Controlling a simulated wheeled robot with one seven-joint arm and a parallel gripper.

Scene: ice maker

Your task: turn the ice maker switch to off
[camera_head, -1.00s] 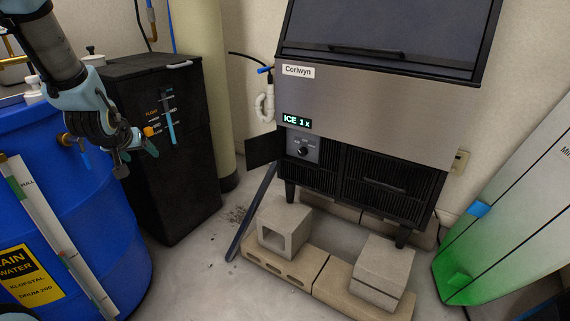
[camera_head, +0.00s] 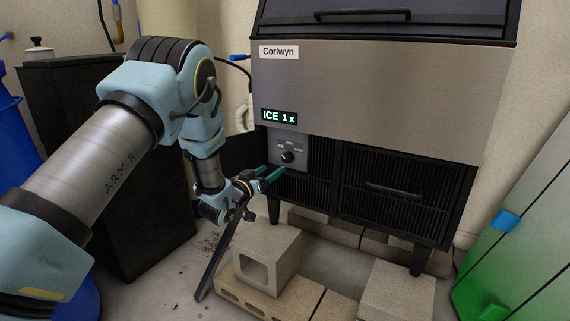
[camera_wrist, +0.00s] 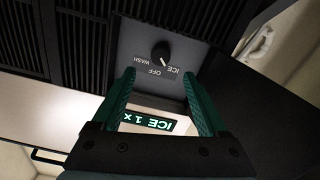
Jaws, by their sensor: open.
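The ice maker (camera_head: 380,95) stands on blocks, with a lit "ICE 1x" display on its front. Its switch is a round black knob (camera_head: 288,157) on a grey panel marked ICE, OFF and WASH. In the wrist view, which is upside down, the knob (camera_wrist: 160,53) shows a pale pointer that appears turned toward the ICE label. My gripper (camera_head: 270,173) is open and empty, just in front of the panel and slightly below left of the knob. In the wrist view, the green fingers of my gripper (camera_wrist: 159,76) are apart, with the knob beyond their tips.
A dark open flap (camera_head: 240,151) is left of the switch panel, behind my arm. Concrete blocks (camera_head: 265,258) are under the machine. A green-and-white panel (camera_head: 510,270) stands right.

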